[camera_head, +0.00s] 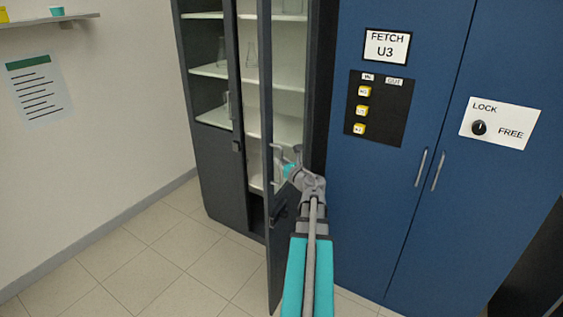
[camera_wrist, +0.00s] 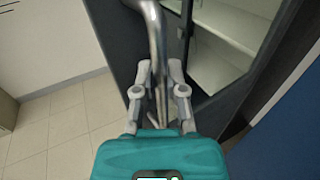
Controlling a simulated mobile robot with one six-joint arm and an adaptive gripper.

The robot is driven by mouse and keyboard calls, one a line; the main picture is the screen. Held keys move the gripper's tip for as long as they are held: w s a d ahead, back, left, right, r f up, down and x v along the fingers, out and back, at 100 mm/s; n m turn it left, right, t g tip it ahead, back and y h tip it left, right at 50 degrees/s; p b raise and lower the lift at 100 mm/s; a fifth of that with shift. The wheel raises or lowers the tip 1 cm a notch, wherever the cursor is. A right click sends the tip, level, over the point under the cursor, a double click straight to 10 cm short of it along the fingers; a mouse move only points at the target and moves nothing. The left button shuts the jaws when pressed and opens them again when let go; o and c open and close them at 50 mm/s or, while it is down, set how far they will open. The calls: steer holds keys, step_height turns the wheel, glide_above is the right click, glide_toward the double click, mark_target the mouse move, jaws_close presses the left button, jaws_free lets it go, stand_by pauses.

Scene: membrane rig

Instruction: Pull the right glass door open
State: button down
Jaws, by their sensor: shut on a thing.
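The right glass door (camera_head: 276,262) of the dark grey cabinet stands swung out, seen nearly edge-on in the head view. Its dark frame also shows in the wrist view (camera_wrist: 115,35). My gripper (camera_head: 281,162) is at the door's handle, at about mid-height. In the wrist view my gripper (camera_wrist: 159,78) has one finger on each side of the grey metal handle bar (camera_wrist: 156,35) and is shut on it. The left glass door (camera_head: 212,165) looks closed, with its own handle (camera_head: 236,118). Part of the right door's handle is hidden by my gripper in the head view.
Shelves with glassware (camera_head: 251,52) show inside the cabinet. A blue cabinet (camera_head: 350,205) with a lock panel (camera_head: 500,122) stands close on the right. The tiled floor (camera_head: 150,250) at left is clear. A wall shelf (camera_head: 45,21) hangs at upper left.

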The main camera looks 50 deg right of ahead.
steer(key=shift+s+d, duration=0.1)
steer(key=c, duration=0.7)
jaws_free()
steer(key=shift+s, duration=0.1)
steer(key=v, duration=0.7)
steer(key=shift+s, duration=0.15)
